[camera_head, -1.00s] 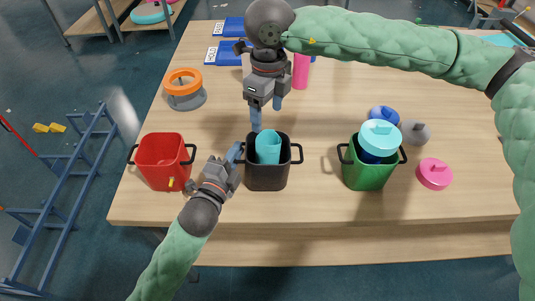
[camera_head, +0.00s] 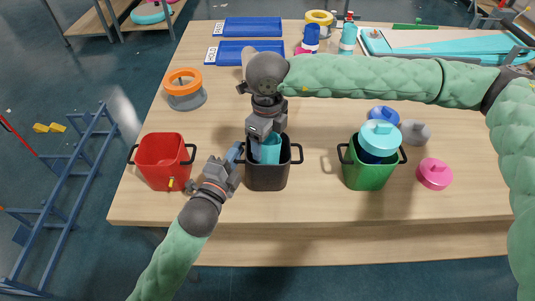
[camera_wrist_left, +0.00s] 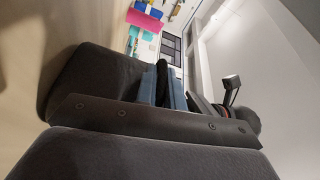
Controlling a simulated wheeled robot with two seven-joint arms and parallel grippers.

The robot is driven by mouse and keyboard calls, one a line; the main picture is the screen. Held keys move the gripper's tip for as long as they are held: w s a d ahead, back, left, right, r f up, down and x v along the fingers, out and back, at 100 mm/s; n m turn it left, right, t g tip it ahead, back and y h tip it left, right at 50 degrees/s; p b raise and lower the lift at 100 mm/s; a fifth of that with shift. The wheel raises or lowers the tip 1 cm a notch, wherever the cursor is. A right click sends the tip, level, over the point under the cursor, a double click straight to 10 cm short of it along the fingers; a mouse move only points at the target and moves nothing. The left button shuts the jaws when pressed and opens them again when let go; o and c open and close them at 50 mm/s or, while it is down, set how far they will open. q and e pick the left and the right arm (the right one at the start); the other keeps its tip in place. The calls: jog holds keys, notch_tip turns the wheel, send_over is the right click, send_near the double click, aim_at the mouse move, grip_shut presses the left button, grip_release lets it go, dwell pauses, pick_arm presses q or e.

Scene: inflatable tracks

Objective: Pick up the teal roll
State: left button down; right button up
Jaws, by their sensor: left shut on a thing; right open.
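The teal roll (camera_head: 270,150) stands inside the black bin (camera_head: 267,179), its upper part showing above the rim. My right gripper (camera_head: 264,152) points down over the black bin, open, with its fingers at the roll; they largely overlap it, and I cannot tell whether they touch it. My left gripper (camera_head: 239,153) is shut on the left handle of the black bin. In the left wrist view, the left gripper's blue-grey finger pads (camera_wrist_left: 165,88) are closed on a dark part next to the dark bin wall (camera_wrist_left: 85,85).
A red bin (camera_head: 163,163) stands left, and a green bin (camera_head: 367,176) with teal and blue items stands right. An orange-and-grey roll stack (camera_head: 185,92), blue trays (camera_head: 250,28), a pink roll (camera_head: 434,174) and a grey roll (camera_head: 416,133) share the table. The front table edge is clear.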

jog(key=shift+f, duration=0.95)
jog(key=c, duration=0.8)
jog(key=shift+c, duration=0.2)
jog(key=shift+r, duration=0.15)
notch_tip(320, 180, up, 18)
pick_arm(q)
jog(key=c, duration=1.4)
grip_release()
jog(key=shift+c, duration=0.2)
jog(key=shift+s, duration=0.1)
